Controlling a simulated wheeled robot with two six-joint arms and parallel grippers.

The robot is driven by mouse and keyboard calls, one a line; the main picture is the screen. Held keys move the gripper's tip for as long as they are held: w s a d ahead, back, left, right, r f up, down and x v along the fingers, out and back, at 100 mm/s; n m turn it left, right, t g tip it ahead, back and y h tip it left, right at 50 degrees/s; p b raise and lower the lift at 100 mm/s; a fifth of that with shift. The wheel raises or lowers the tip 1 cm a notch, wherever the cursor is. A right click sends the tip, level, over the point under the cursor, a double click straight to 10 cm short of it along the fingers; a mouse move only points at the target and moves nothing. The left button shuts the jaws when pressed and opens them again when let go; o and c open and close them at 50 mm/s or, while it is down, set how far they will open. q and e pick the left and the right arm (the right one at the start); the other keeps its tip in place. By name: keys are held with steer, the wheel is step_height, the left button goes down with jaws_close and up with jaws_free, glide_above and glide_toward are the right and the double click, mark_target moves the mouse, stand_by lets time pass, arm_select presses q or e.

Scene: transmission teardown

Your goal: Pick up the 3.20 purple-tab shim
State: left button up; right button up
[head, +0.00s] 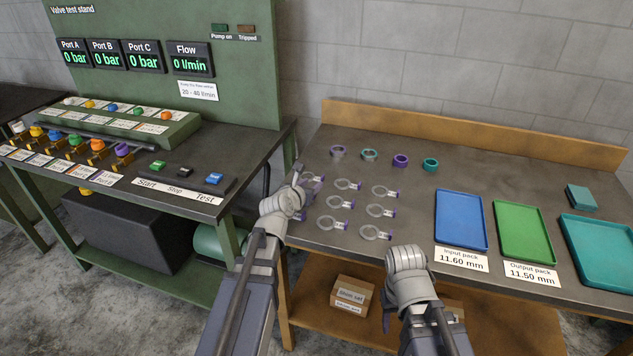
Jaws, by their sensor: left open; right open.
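The tab numbers are too small to read, so I cannot tell which is 3.20. My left gripper (301,188) is open at the bench's left side, close to a purple-tabbed shim (315,178) that it partly hides. I cannot tell whether they touch. My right gripper (388,312) is open near the bench's front edge, apart from the shims and partly hidden by its wrist.
Several coloured rings, one purple (400,160), stand behind the shims. A blue tray (460,219), a green tray (524,233) and a teal tray (603,250) lie to the right. A green valve test stand (170,50) is at left. A box (351,295) sits on the lower shelf.

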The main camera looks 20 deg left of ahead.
mark_target(322, 177)
arm_select(q)
steer(key=shift+b+x, duration=0.45)
steer(key=shift+x, duration=0.9)
steer(key=shift+b+x, duration=0.8)
steer(key=shift+x, duration=1.9)
steer(key=shift+d+r, duration=0.2)
jaws_close()
